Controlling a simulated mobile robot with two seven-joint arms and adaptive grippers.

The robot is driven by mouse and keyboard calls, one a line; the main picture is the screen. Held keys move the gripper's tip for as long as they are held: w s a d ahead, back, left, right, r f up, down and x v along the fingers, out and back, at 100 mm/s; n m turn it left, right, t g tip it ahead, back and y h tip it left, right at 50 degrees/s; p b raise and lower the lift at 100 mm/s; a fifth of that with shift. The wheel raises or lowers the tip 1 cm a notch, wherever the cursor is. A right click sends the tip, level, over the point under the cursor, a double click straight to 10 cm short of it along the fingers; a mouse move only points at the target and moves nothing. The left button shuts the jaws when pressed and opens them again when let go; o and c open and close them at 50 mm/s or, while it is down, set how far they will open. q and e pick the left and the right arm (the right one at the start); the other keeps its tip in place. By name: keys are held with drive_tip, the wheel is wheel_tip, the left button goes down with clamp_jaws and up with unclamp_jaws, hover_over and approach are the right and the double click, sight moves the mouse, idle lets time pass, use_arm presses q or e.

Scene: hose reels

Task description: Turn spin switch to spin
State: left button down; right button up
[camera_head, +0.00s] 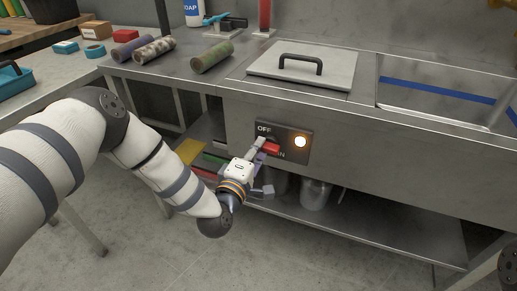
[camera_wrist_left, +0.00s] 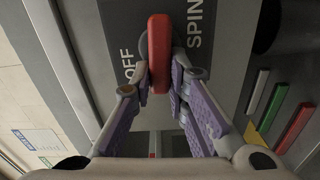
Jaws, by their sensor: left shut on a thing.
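The spin switch is a red handle (camera_head: 270,147) on a dark panel (camera_head: 293,130) on the front of the metal sink unit. The panel reads OFF above and SPIN below, and my gripper and the handle partly cover SPIN. A round lamp (camera_head: 300,142) beside the handle glows. My left gripper (camera_head: 262,145) is shut on the handle. In the left wrist view the red handle (camera_wrist_left: 159,50) stands between my fingers, with OFF on its left and SPIN on its right. My right gripper is out of view.
Above the panel is the counter with a lidded hatch (camera_head: 302,66) and an open basin (camera_head: 445,95) to its right. Rolls (camera_head: 212,57) lie on the counter at the left. A lower shelf (camera_head: 385,225) holds a metal pot (camera_head: 315,194).

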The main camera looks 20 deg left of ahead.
use_arm(q)
drive_tip(key=shift+f+n, duration=0.15)
drive_tip(key=shift+n, duration=0.35)
drive_tip(key=c, duration=1.6)
unclamp_jaws()
drive_tip(key=shift+o, duration=0.2)
drive_tip(key=shift+s, duration=0.1)
drive_tip(key=s, duration=1.2)
drive_tip(key=shift+a, duration=0.15)
